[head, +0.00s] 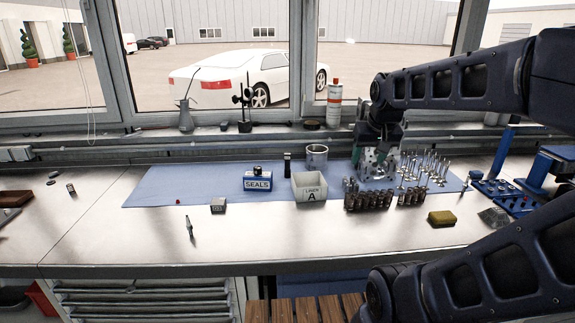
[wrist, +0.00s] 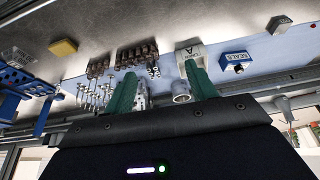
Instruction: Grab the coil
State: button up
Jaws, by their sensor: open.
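My gripper (head: 377,156) is open and empty, above the back of the blue mat, over a silvery block with holes (head: 380,168). In the wrist view, which is upside down, its two green fingers (wrist: 160,72) stand apart. I cannot tell for sure which thing is the coil. Dark brown coil-like parts (head: 368,201) stand in rows at the mat's front edge, and also show in the wrist view (wrist: 137,54). A small slim part (head: 190,228) stands alone on the bare bench at left. The gripper touches neither.
A white box marked A (head: 309,188), a blue SEALS box (head: 257,181) and a metal cup (head: 317,156) are left of the gripper. Several upright valves (head: 430,165) stand right. A yellow block (head: 441,218) lies in front. The bench's left middle is mostly clear.

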jog(key=w+a+r, duration=0.2)
jog(key=w, duration=1.1)
jog(key=m, duration=0.1)
send_over(288, 159)
jog(key=s, duration=0.2)
notch_tip(288, 159, down, 17)
jog(key=shift+h, duration=0.3)
jog(key=x, duration=1)
jog(key=shift+w+a+f, duration=0.25)
jog(key=c, duration=1.1)
